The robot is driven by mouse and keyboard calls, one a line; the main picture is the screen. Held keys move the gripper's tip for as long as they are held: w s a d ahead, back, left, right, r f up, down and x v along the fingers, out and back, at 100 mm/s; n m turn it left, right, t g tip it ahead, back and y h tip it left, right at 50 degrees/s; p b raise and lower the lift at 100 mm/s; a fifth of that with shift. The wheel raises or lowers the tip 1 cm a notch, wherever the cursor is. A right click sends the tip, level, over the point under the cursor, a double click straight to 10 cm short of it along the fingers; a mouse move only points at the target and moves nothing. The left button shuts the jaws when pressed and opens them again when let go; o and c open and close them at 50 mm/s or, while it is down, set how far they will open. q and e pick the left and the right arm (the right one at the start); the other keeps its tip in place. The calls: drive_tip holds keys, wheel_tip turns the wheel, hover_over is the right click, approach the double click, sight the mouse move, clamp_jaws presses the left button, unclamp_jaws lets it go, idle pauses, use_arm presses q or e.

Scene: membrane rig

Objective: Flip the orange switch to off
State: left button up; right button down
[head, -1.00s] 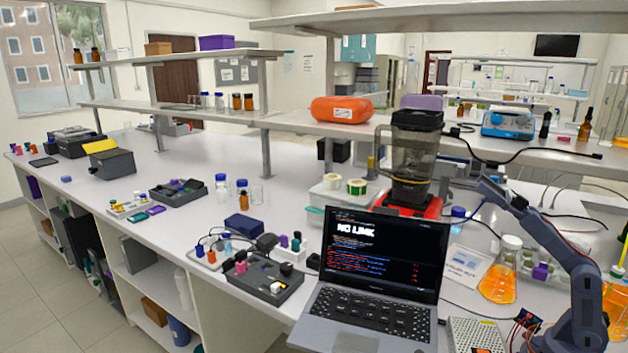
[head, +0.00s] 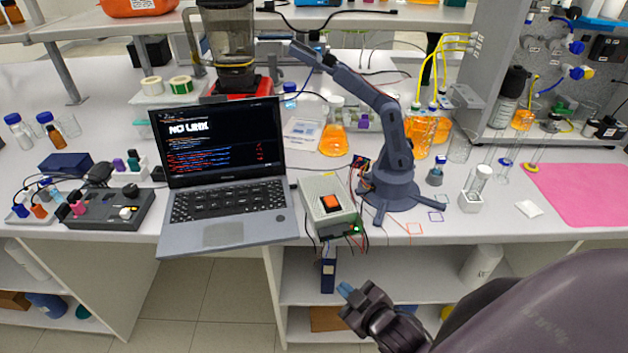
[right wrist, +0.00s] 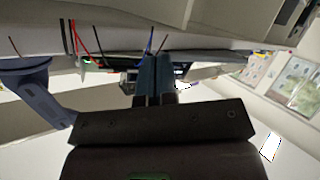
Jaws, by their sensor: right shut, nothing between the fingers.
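The orange switch (head: 330,203) sits on top of a light grey control box (head: 316,188) near the front edge of the bench, just right of the laptop. A small green light shows on the box's front, with red and black wires. I cannot tell the switch's position. My right gripper (head: 345,290) is shut and empty, in front of the bench edge and lower in the picture than the box, apart from it. Its blue fingers (right wrist: 153,75) are together in the right wrist view, where wires show beyond them and the switch is not seen. My left gripper is not in view.
The open laptop (head: 222,180) stands left of the box. A dark blue desktop robot arm (head: 390,180) stands close on its right, with loose wires between. Orange flasks (head: 333,138) stand behind. A pink mat (head: 590,190) lies far right. Open shelves are below the bench.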

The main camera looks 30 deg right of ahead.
drive_tip(key=w+a+r+n+t+y, duration=0.35)
drive_tip(key=w+r+n, duration=0.35)
drive_tip(key=r+n, duration=0.25)
drive_tip(key=w+a+r+n+g+y, duration=0.1)
drive_tip(key=a+r+n+g+y, duration=0.2)
drive_tip(key=n+y, duration=0.5)
drive_tip(key=w+a+r+n+g+y, duration=0.15)
drive_tip(key=a+r+n+y, duration=0.35)
drive_tip(key=n, duration=0.7)
drive_tip(key=n+g+h+b, duration=0.2)
drive_tip(key=n+g+h, duration=1.15)
drive_tip(key=n, duration=2.15)
approach(329, 202)
drive_tip(key=a+f+t+h, duration=0.1)
drive_tip(key=a+f+t+h+p, duration=0.1)
drive_tip(key=f, duration=0.1)
drive_tip(key=s+a+f+t+h, duration=0.1)
drive_tip(key=shift+f+h, duration=0.4)
drive_tip(key=shift+s+f+p, duration=0.15)
drive_tip(key=shift+f+p, duration=0.2)
drive_tip(key=shift+f, duration=0.55)
